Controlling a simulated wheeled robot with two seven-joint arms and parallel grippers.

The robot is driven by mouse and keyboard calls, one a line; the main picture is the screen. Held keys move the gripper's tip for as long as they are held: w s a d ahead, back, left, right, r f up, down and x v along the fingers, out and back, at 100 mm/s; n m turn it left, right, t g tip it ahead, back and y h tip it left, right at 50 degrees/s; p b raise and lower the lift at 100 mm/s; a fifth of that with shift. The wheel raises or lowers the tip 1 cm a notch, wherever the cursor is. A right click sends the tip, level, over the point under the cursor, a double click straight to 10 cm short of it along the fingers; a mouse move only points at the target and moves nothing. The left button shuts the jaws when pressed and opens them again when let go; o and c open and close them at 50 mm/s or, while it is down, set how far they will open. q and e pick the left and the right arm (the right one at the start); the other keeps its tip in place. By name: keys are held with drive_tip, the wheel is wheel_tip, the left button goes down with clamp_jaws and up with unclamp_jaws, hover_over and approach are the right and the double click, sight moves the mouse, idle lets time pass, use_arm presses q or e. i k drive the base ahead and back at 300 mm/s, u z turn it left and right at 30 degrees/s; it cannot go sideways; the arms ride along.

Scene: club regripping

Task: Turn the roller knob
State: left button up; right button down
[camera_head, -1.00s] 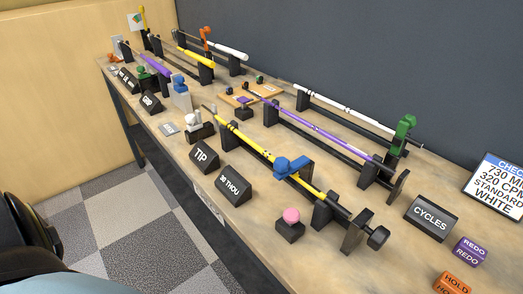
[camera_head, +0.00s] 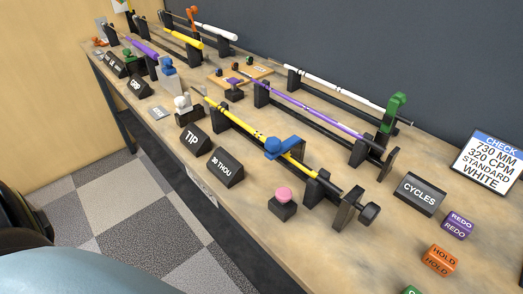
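A black round knob (camera_head: 370,211) sits at the near end of the front rack, which holds a yellow shaft (camera_head: 236,127). A pink round knob (camera_head: 283,193) tops a small black block (camera_head: 282,208) left of that rack. No label shows which of them is the roller knob. A blue clamp (camera_head: 284,147) sits on the yellow shaft. Neither of my grippers is in view.
Behind lie racks with a purple shaft (camera_head: 315,114) and a white shaft (camera_head: 341,92) with a green clamp (camera_head: 394,107). A CYCLES sign (camera_head: 419,193), a CHECK card (camera_head: 490,163), and REDO (camera_head: 458,223) and HOLD (camera_head: 438,259) blocks stand right.

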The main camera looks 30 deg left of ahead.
sight(368, 214)
drive_tip(key=z, duration=0.25)
drive_tip(key=k, duration=0.6)
drive_tip(key=u, duration=1.25)
drive_tip(key=i, duration=0.5)
